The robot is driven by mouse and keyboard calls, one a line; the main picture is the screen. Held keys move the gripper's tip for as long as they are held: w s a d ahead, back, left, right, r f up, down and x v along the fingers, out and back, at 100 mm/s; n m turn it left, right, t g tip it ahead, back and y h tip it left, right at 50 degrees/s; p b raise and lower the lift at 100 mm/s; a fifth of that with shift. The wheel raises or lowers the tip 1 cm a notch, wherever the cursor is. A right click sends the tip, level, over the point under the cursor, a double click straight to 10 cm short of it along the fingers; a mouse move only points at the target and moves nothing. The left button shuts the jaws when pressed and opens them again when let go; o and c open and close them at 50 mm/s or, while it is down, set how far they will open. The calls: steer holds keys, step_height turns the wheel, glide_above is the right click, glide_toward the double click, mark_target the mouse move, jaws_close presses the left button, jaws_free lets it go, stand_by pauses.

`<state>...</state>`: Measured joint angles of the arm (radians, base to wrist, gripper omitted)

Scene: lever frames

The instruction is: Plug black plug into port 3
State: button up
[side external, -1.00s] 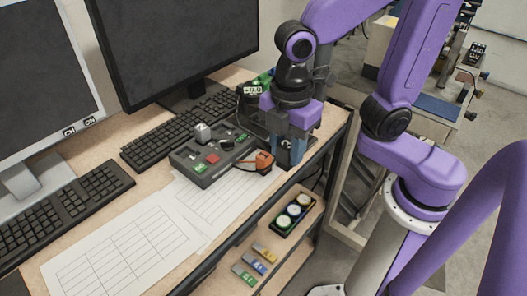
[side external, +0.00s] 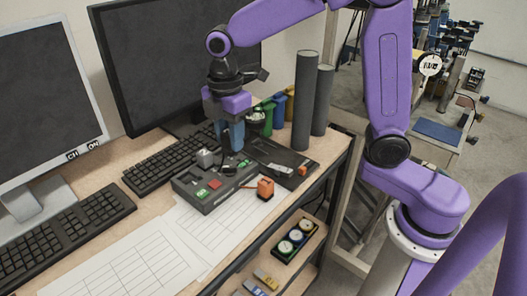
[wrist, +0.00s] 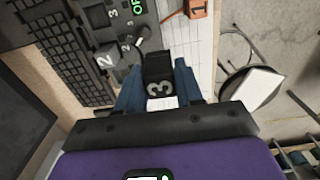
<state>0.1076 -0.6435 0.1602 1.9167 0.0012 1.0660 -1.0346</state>
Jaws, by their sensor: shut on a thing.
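My gripper (side external: 232,148) is shut on the black plug (wrist: 158,78), which carries a white 3. In the wrist view the plug sits between the blue fingertips (wrist: 158,95). In the side view the fingers hide it, above the far end of the dark port box (side external: 212,200). The box also shows in the wrist view (wrist: 128,72), just beyond the plug and to the left. A 3 is marked near the box's top edge there; the port 3 opening is not clearly visible. The plug appears apart from the box, but its exact height is unclear.
A grey plug (side external: 205,158) marked 2 stands at the box. An orange plug (side external: 265,188) marked 1 lies on paper beside it. A dark tray (side external: 275,160) and tall dark cylinders (side external: 305,100) stand right of my gripper. A keyboard (side external: 150,165) lies left.

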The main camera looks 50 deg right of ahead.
steer(key=w+d+f, duration=0.3)
steer(key=w+d, duration=0.3)
steer(key=w, duration=0.4)
steer(key=shift+s+a+f, duration=0.1)
steer(key=shift+f, duration=1.25)
steer(key=shift+s+a+f, duration=0.1)
steer(key=shift+f, duration=1.25)
steer(key=shift+f, duration=0.85)
stand_by(0.4)
steer(key=o, duration=1.5)
steer(key=shift+r, duration=3.5)
